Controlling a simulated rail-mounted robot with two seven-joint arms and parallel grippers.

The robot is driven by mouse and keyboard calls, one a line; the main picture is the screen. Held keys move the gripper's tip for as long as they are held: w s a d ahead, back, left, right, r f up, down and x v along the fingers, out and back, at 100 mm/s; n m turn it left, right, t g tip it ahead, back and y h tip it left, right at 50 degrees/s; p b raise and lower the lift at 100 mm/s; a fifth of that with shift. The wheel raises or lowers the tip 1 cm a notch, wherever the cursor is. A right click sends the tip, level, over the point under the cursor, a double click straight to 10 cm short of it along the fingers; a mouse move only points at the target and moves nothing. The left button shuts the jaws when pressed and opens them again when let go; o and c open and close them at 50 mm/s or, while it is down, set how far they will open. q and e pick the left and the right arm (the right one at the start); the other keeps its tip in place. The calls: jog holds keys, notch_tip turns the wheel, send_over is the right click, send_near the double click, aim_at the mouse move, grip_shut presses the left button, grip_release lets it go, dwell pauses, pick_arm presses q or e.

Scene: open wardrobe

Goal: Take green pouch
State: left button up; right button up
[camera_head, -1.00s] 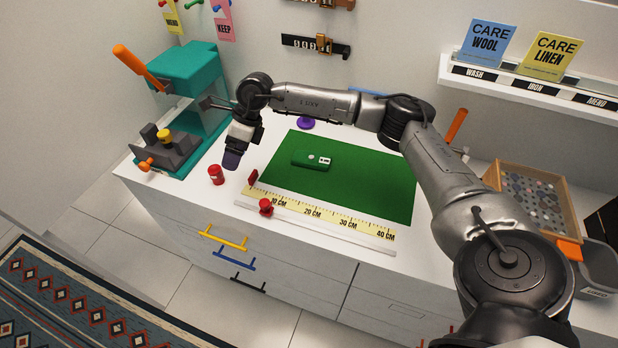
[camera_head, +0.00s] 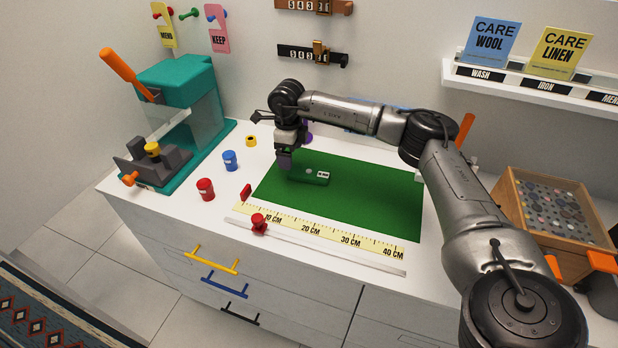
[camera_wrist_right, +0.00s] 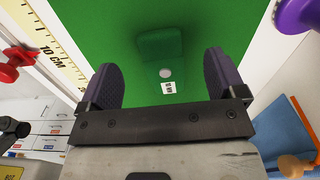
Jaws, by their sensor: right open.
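The green pouch (camera_head: 309,175) lies flat on the green mat (camera_head: 370,205), with a small pale button and a white label on it. In the right wrist view the pouch (camera_wrist_right: 160,45) lies beyond and between the fingertips. My right gripper (camera_head: 285,162) hangs over the mat's left part, at the pouch's left end. I cannot tell the exact height of the fingertips above the mat. My left gripper is out of view.
A ruler (camera_head: 325,232) with a red slider (camera_head: 259,223) runs along the mat's front edge. Red (camera_head: 205,189) and blue (camera_head: 230,160) pots stand left. A teal press (camera_head: 178,110) is further left, a wooden coin tray (camera_head: 512,212) right. The mat's right half is clear.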

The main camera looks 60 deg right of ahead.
aim_at(304, 173)
jog(key=shift+s+a+f+b, duration=0.1)
jog(key=shift+f+b, duration=1.15)
jog(key=shift+f, duration=1.65)
jog(key=c, duration=1)
jog(key=shift+r, duration=0.15)
